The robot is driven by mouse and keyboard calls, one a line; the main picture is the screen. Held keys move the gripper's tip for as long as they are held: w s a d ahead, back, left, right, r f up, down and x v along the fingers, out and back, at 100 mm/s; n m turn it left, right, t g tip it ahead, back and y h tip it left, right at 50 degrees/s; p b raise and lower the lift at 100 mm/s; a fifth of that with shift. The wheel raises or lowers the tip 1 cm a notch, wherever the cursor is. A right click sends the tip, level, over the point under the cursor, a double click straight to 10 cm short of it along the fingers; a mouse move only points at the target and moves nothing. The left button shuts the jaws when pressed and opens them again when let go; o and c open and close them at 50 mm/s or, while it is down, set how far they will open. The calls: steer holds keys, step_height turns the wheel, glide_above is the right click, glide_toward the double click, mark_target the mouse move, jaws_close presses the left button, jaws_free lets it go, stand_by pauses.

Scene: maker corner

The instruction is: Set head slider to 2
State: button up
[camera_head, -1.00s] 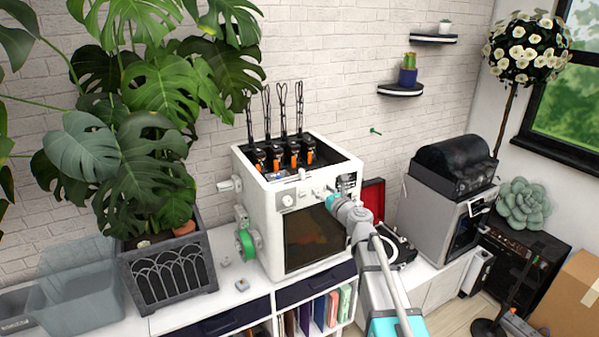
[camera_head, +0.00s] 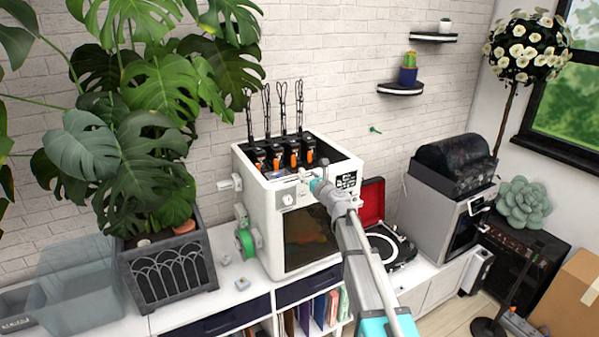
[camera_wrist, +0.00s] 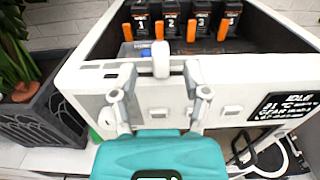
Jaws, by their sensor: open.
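The white printer (camera_head: 257,207) stands on the cabinet with its open top facing up. In the wrist view, its black heads (camera_wrist: 170,20) with orange levers carry numbers 1 to 4 from left to right. A white upright tab (camera_wrist: 160,60), which looks like the head slider, stands at the front rim, roughly below heads 1 and 2. Its exact setting cannot be told. My gripper (camera_wrist: 159,82) is open, its fingers on either side of the tab with gaps visible. In the head view my gripper (camera_head: 316,184) is at the printer's upper front edge.
A display (camera_wrist: 287,110) reading IDLE is on the printer's front right, beside several small white front knobs (camera_wrist: 232,111). A large plant in a dark planter (camera_head: 170,272) stands left. A record player (camera_head: 388,247) with a red lid is to the right.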

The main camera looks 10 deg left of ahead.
mark_target(303, 172)
steer(key=shift+x, duration=2)
jaws_close()
